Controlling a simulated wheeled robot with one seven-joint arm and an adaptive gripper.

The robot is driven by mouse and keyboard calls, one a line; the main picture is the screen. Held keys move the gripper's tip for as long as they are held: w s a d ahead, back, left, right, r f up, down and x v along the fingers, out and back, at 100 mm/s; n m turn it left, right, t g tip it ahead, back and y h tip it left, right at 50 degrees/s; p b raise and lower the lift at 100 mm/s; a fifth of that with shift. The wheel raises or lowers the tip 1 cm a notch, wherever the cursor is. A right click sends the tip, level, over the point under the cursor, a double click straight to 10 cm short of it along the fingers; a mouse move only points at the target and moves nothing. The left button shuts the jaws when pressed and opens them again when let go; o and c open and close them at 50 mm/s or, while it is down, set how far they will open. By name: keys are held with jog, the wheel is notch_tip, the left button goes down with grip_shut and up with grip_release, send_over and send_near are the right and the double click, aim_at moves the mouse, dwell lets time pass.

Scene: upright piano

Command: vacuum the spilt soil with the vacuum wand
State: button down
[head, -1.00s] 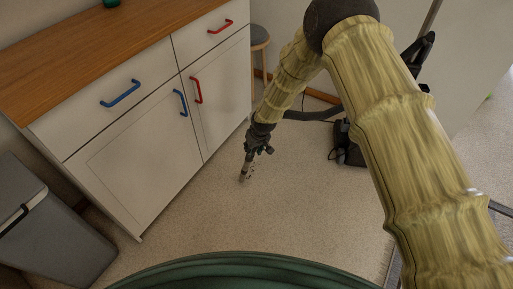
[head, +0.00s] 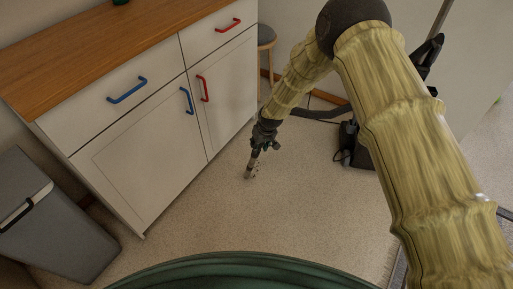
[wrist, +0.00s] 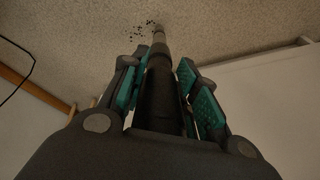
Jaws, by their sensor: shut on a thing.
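My gripper (wrist: 160,64) is shut on the dark tube of the vacuum wand (wrist: 159,90), which runs between the teal finger pads in the wrist view. The wand's paler tip (wrist: 158,30) points down at the floor. The spilt soil (wrist: 141,32) is a scatter of small dark specks on the floor just left of the tip in the wrist view. In the head view my gripper (head: 264,142) holds the wand tilted, with its tip (head: 250,173) at or just above the floor. I cannot tell whether it touches. The soil is hard to make out there.
A white cabinet (head: 135,165) with blue and red handles stands left of the wand. A grey bin (head: 50,225) is at the lower left. A dark vacuum body (head: 354,148) and hose (head: 318,113) lie behind my arm. A stool (head: 266,36) stands behind. Floor in front is clear.

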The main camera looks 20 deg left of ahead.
jog(key=shift+w+d+b, duration=0.15)
jog(key=shift+w+d, duration=0.05)
jog(key=shift+w, duration=0.45)
jog(key=shift+w+d+b, duration=0.2)
jog(key=shift+w+d, duration=0.05)
jog(key=shift+w, duration=0.45)
jog(key=shift+w+d+b, duration=0.15)
jog(key=shift+w+d, duration=0.05)
jog(key=shift+w, duration=0.45)
jog(key=w+d+b, duration=0.2)
jog(key=w, duration=0.4)
jog(key=shift+w, duration=0.2)
jog(key=shift+r, duration=0.15)
notch_tip(320, 180, up, 12)
jog(key=p, duration=0.7)
